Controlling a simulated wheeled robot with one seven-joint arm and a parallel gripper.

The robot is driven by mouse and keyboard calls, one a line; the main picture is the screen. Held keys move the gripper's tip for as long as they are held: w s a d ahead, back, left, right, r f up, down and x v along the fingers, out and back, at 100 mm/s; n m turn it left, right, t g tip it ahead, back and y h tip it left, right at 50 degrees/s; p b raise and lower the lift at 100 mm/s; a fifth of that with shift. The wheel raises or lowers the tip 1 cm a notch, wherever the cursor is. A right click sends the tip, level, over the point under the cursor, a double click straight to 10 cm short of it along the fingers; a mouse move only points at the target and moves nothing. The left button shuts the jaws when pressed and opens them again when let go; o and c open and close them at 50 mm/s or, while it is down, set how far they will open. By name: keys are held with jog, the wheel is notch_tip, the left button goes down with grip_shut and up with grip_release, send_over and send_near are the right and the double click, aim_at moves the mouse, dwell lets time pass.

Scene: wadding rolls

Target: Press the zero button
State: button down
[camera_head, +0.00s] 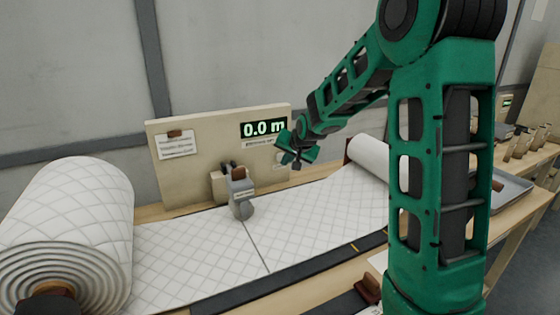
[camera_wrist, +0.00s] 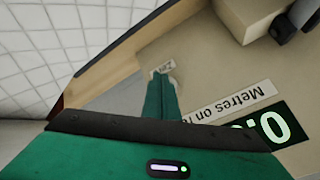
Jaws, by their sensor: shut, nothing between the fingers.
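The beige panel (camera_head: 200,165) stands behind the table and carries a lit display (camera_head: 262,129) reading 0.0 m. My gripper (camera_head: 290,161) is in front of the panel's right end, below and right of the display. In the wrist view my gripper (camera_wrist: 160,85) is shut and empty, its green fingers pointing at the panel. A small pale label (camera_wrist: 162,69) shows just beyond the fingertips. The display (camera_wrist: 265,128) and a "Metres on" label (camera_wrist: 232,102) are to the right. I cannot make out the zero button; the fingers may hide it. I cannot tell whether the fingertips touch the panel.
A grey measuring device (camera_head: 240,195) sits on the sheet left of my gripper. A metal tray (camera_head: 512,190) is at the right.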

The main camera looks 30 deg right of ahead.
jog(key=shift+s, duration=0.25)
jog(key=shift+s, duration=2.45)
jog(key=s+n+g+y, duration=0.1)
jog(key=s+g, duration=0.7)
jog(key=s, duration=3.3)
jog(key=shift+d+f+n+g, duration=0.25)
jog(key=shift+n+g, duration=0.15)
jog(key=shift+n, duration=0.2)
jog(key=shift+s, duration=0.1)
